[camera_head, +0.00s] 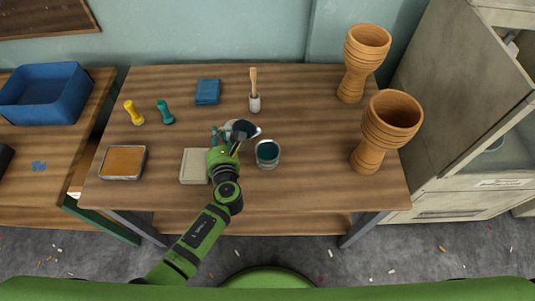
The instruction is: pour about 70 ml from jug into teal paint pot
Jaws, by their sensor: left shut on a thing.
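The jug (243,128) shows as a pale rim around dark teal contents, near the middle of the table. My left gripper (233,138) is shut on the jug, and its body hides much of the jug's side. The teal paint pot (267,161), a small round pot with dark teal inside, stands upright just right of and nearer than the jug. The jug's rim is close to the pot in the picture; I see no stream between them. My right gripper is not in view.
Two wooden goblet drums (356,75) (376,140) stand at the right. A pale block (195,166) and an orange-filled tray (123,161) lie left.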

